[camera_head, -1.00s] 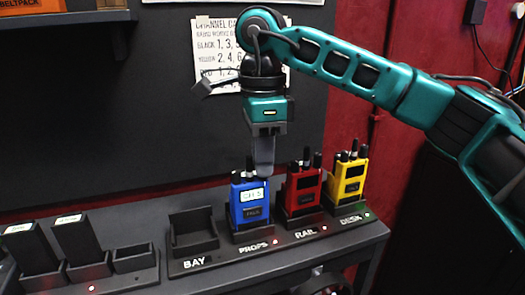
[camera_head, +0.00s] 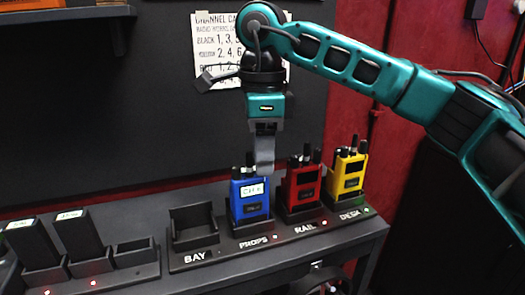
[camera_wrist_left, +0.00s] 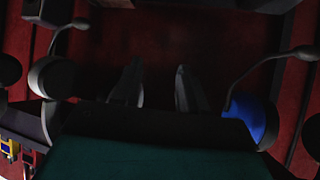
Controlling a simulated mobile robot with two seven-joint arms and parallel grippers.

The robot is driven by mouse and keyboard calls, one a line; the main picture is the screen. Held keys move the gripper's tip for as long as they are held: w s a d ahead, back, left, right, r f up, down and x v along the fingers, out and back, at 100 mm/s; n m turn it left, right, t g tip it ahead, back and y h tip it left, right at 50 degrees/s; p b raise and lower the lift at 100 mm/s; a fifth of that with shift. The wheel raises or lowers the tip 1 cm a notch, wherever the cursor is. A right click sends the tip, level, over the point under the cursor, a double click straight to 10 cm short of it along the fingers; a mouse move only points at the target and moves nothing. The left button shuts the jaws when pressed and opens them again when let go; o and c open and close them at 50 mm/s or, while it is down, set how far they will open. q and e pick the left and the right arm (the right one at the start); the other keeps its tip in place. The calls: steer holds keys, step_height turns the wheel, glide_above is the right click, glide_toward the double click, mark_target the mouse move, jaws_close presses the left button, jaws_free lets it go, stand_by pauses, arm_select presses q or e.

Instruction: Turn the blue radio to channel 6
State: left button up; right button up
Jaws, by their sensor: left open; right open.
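The blue radio (camera_head: 250,208) stands upright in the dock slot marked PROPS. Its pale screen (camera_head: 252,190) reads CH and a digit too blurred to be sure of. Short black antenna and knob stubs rise from its top. My right gripper (camera_head: 264,168) points down at the blue radio's top right, its tips close to the top edge; I cannot tell whether they touch it. Its fingers are seen edge-on, overlapping. In the left wrist view, my left gripper (camera_wrist_left: 158,88) has its two fingers apart, with nothing between them.
The red radio (camera_head: 300,188) in RAIL and the yellow radio (camera_head: 348,175) in DESK stand just right. The BAY slot (camera_head: 195,230) is empty. A channel card (camera_head: 212,60), partly covered by my arm, hangs behind.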

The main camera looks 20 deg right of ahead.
arm_select(q)
steer(key=s+a+r+p, duration=0.1)
steer(key=p, duration=0.2)
steer(key=shift+a, duration=0.1)
arm_select(e)
step_height(320, 180, up, 13)
steer(key=shift+w, duration=0.15)
